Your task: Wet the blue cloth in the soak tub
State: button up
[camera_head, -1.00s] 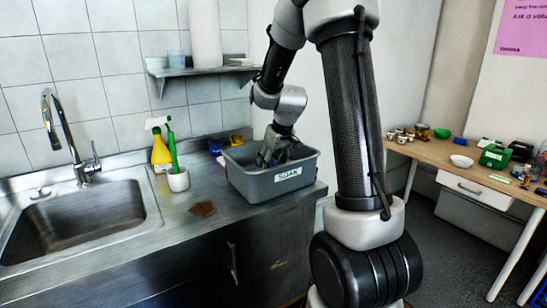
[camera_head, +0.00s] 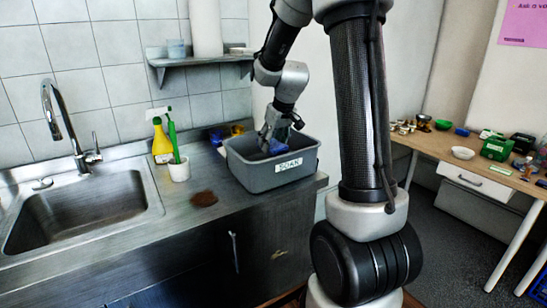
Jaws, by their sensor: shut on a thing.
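The grey soak tub (camera_head: 250,174), labelled "SOAK", stands on the steel counter right of the sink. My gripper (camera_head: 268,143) points down at the tub's opening, with its fingertips at or just below rim level. It is shut on the blue cloth (camera_head: 277,147), which shows as a small blue patch beside the fingers inside the tub. The front wall hides the cloth's lower part and any water, so I cannot tell how wet it is.
A yellow spray bottle (camera_head: 161,143) and a white cup (camera_head: 179,171) with a green brush stand left of the tub. A brown patch (camera_head: 204,198) lies in front. The sink (camera_head: 80,215) is at left. A shelf (camera_head: 200,60) hangs above.

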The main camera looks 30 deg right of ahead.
aim_at(273, 143)
jog(key=shift+r, duration=3.75)
jog(key=shift+r, duration=0.1)
notch_tip(273, 143, up, 4)
jog(key=shift+f, duration=0.1)
